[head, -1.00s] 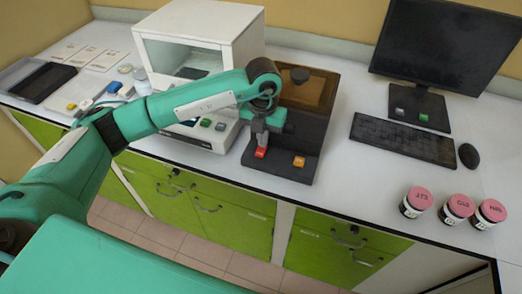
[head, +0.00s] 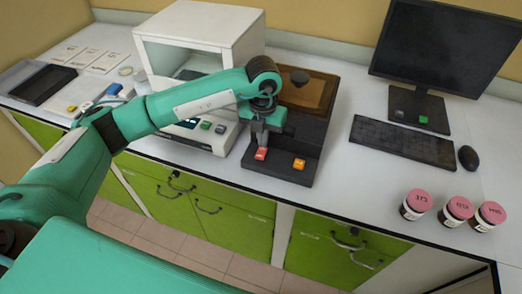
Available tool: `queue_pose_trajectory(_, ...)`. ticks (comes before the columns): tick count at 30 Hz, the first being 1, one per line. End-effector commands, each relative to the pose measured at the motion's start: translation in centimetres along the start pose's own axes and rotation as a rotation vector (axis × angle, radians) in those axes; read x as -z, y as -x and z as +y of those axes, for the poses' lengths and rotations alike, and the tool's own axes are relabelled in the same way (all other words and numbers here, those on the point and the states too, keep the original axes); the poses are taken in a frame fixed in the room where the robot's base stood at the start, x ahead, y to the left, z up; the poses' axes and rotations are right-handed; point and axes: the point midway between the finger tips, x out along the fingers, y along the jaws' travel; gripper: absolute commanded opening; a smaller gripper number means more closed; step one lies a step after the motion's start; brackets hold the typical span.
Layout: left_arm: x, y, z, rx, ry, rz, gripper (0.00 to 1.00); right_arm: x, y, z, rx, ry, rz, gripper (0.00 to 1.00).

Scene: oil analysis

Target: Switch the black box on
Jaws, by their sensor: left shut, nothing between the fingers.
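The black box (head: 292,140) stands on the white counter in the middle of the head view, with a brown top part and a dark knob (head: 300,76). On its low front ledge are a red button (head: 261,154) at the left and an orange button (head: 299,164) at the right. My left gripper (head: 262,146) points down at the red button, shut and empty. Its fingertips are at or just above the button; I cannot tell whether they touch. My left arm hides part of the box's left side. My right gripper is not in view.
A white cabinet-like instrument (head: 205,30) with a green button (head: 205,125) stands left of the box. Right are a monitor (head: 445,45), keyboard (head: 403,141), mouse (head: 468,157) and several pink-lidded jars (head: 416,204). The counter between box and jars is clear.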

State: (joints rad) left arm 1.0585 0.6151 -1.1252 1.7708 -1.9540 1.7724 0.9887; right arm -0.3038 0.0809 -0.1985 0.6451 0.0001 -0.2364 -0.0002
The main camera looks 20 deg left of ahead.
Motion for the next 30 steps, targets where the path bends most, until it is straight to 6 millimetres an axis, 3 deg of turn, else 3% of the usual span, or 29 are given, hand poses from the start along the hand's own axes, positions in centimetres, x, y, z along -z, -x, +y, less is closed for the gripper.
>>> queue_pose_trajectory(17,-0.1,4.9,0.0,0.001,0.000,-0.004,0.00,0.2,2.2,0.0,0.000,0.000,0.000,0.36)
queue_pose_trajectory(30,-0.1,5.1,0.0,0.001,0.001,-0.003,0.00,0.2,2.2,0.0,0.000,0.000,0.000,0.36)
